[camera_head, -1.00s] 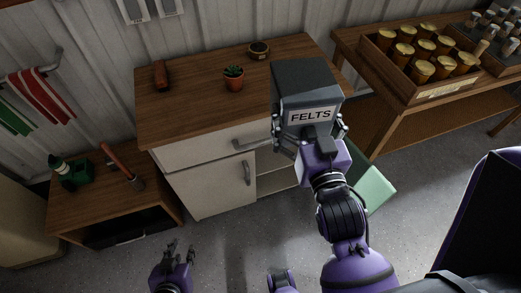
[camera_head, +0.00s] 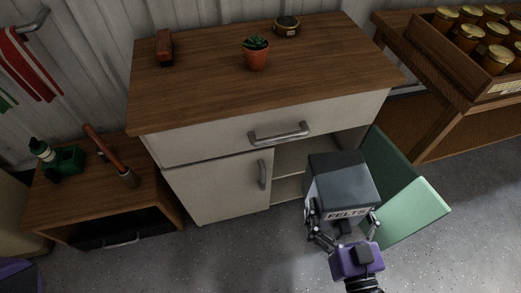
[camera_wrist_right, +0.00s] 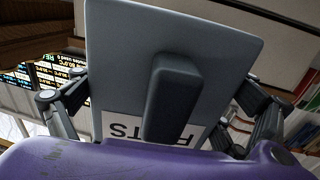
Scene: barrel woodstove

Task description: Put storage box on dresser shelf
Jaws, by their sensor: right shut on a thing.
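The storage box (camera_head: 340,182) is grey with a white FELTS label. My right gripper (camera_head: 342,222) is shut on it and holds it in front of the dresser's open right side. In the right wrist view the box (camera_wrist_right: 210,45) fills the middle, its label upside down, between the fingers of my right gripper (camera_wrist_right: 165,110). The dresser (camera_head: 215,195) has a wooden top, a white drawer and a closed left door. Its open shelf (camera_head: 290,160) shows partly to the left of the box; the box hides the rest. My left gripper is not in view.
A green panel (camera_head: 415,210), which looks like an open door, stands right of the box. A potted cactus (camera_head: 256,55), a red object (camera_head: 165,47) and a round tin (camera_head: 287,26) are on the dresser top. A low side table (camera_head: 70,205) stands left, a jar bench (camera_head: 440,130) right.

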